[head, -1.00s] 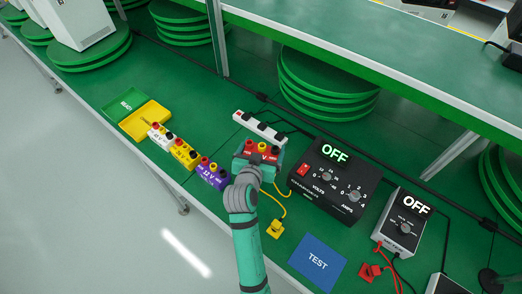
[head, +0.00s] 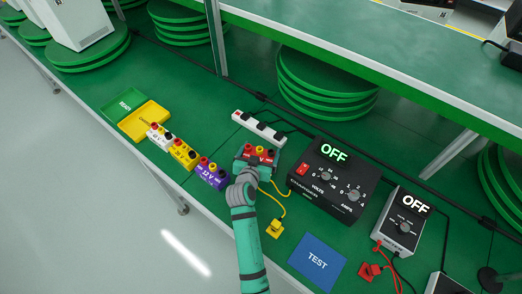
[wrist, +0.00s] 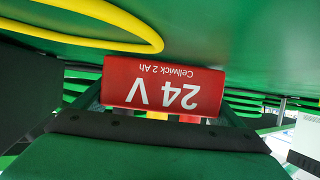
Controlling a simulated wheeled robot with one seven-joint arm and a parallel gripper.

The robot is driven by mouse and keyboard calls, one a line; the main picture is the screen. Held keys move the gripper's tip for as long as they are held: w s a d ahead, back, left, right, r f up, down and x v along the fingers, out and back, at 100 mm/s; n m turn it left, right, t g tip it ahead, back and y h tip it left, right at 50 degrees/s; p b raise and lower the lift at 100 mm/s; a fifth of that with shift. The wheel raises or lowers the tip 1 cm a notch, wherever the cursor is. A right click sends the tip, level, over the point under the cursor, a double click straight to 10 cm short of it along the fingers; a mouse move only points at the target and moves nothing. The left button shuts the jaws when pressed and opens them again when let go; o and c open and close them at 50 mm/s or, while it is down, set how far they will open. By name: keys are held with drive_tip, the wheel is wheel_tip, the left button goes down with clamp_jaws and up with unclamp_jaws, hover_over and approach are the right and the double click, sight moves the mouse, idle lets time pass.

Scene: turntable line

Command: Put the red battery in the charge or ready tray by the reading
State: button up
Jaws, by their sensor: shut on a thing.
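The red battery (head: 259,152) is at the middle of the green bench, partly hidden by my gripper. In the wrist view its red face (wrist: 163,92) reads "24 V Cellwick 2 Ah" upside down. My gripper (head: 256,162) is shut on it; I cannot tell whether it touches the bench. The green tray (head: 117,109) marked READY is at the left, beside the yellow tray (head: 135,127), whose label is partly covered. The blue TEST mat (head: 316,262) lies at the lower right. The black charger (head: 325,188) and the grey meter (head: 398,225) both read OFF.
White (head: 158,138), yellow (head: 184,155) and purple (head: 211,174) batteries stand in a row between the trays and my gripper. A white power strip (head: 257,128) lies behind. A yellow lead (head: 284,212) ends in a yellow plug (head: 274,229); red clips (head: 369,271) lie near the meter.

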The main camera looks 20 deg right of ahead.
drive_tip(key=o, duration=1.4)
drive_tip(key=shift+f, duration=0.1)
drive_tip(key=shift+c, duration=0.2)
